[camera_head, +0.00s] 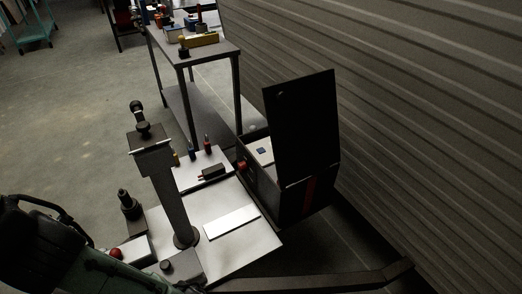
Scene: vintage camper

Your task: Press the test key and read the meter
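A black box (262,187) with its tall lid (303,128) raised stands right of centre, against the ribbed wall. Inside it, a pale panel (252,146) with a small dark blue square shows; I cannot tell whether this is the meter, and no reading is legible. A small red part (242,166) sits at the box's left edge; whether it is the test key is unclear. The lid and front wall hide part of the inside. I cannot make out my gripper in this view.
A pale metal plate (262,243) lies left of the box, with a dark upright post (166,198) and several small items. A metal table (223,50) with boxes stands behind. A dark bar (340,281) crosses the lower right. Bare floor (70,120) is open at left.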

